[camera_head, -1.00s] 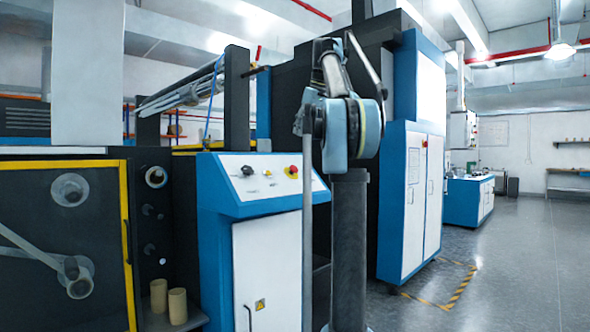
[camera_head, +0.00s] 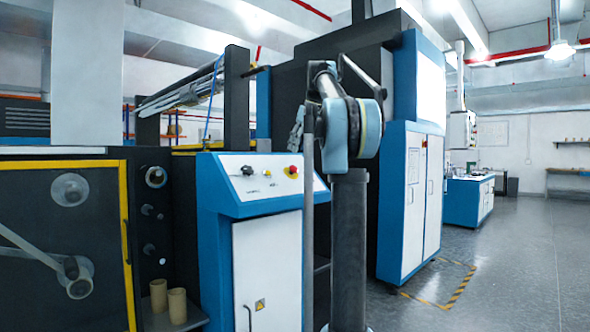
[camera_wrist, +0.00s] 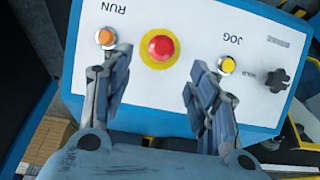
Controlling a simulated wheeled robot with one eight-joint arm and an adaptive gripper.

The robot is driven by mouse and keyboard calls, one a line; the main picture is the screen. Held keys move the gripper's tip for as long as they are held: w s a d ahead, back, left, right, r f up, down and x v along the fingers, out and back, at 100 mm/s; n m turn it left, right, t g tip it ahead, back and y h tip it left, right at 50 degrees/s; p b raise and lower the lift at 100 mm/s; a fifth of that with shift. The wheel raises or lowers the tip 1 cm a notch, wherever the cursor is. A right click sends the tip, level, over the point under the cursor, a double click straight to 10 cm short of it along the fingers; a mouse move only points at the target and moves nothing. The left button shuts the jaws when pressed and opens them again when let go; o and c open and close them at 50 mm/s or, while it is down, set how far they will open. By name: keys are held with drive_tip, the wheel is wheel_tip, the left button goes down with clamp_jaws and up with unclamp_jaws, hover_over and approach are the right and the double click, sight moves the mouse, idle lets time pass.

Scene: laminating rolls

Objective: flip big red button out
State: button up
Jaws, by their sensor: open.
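The big red button (camera_head: 293,171) sits on a yellow round base at the right end of the white sloped panel (camera_head: 220,165) in the head view. In the wrist view the red button (camera_wrist: 161,47) shows near the top middle, unobstructed. My gripper (camera_wrist: 155,75) is open in the wrist view, with one finger on each side and the button just beyond and between the tips. Nothing is between the fingers. In the head view my gripper (camera_head: 298,125) is seen small and edge-on, above and close to the panel's right end.
An orange button (camera_wrist: 106,37) under "RUN" is by the left fingertip. A yellow button (camera_wrist: 227,65) under "JOG" is by the right fingertip. A black knob (camera_wrist: 273,81) is farther right. A tall blue and white cabinet (camera_head: 410,190) stands to the right; floor beyond is clear.

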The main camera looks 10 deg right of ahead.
sight(295, 167)
drive_tip(key=x, duration=0.8)
drive_tip(key=shift+w+a+f, duration=0.1)
drive_tip(key=shift+f, duration=0.2)
